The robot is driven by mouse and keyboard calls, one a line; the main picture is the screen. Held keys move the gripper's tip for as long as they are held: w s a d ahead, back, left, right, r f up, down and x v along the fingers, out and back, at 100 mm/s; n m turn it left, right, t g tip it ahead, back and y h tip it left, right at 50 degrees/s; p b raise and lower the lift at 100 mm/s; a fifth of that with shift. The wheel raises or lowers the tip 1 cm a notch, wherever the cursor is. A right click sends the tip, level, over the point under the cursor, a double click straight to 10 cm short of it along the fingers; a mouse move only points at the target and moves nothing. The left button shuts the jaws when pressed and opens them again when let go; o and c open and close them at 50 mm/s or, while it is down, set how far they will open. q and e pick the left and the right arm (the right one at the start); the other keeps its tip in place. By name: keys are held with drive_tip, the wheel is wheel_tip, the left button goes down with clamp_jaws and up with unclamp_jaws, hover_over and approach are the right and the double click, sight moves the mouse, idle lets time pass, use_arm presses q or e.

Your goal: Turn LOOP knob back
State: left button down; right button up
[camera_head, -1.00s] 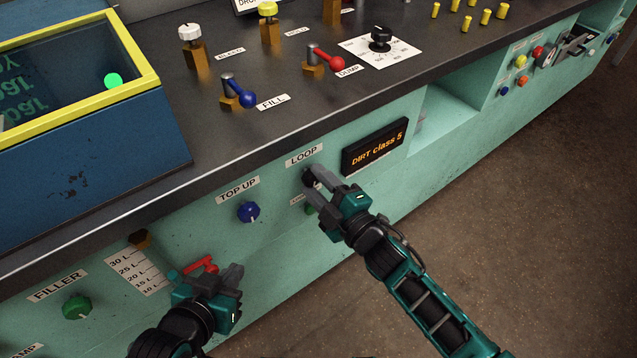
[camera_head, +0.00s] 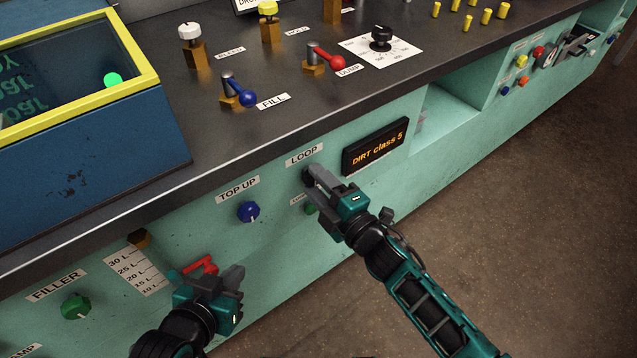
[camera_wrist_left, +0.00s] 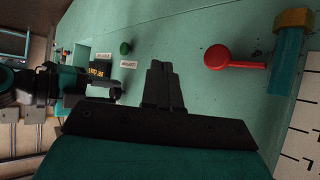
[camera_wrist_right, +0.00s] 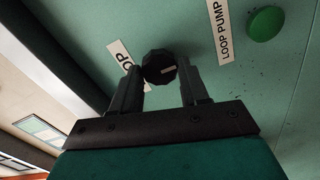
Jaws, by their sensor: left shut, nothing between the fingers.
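The black LOOP knob (camera_head: 307,175) is on the green front panel below the LOOP label (camera_head: 304,155). My right gripper (camera_head: 312,176) is at it. In the right wrist view, the fingers (camera_wrist_right: 162,82) lie on both sides of the round black knob (camera_wrist_right: 159,67) and appear to touch it. A short pale mark shows on the knob's face. In the head view, the fingers partly hide the knob. My left gripper (camera_head: 232,276) is shut and empty, low in front of the panel near the red lever (camera_head: 202,266). Its closed fingers (camera_wrist_left: 163,82) show in the left wrist view.
A blue TOP UP knob (camera_head: 248,211) is left of LOOP. A green LOOP PUMP button (camera_wrist_right: 265,23) is beside the LOOP knob, partly hidden in the head view. A display (camera_head: 375,146) reads "DIRT class 5". The counter edge overhangs the panel. Floor at right is free.

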drive_tip(key=o, duration=0.4)
drive_tip(key=shift+s, duration=0.1)
drive_tip(key=p+v, duration=0.1)
drive_tip(key=v, duration=1.2)
drive_tip(key=shift+p, duration=0.4)
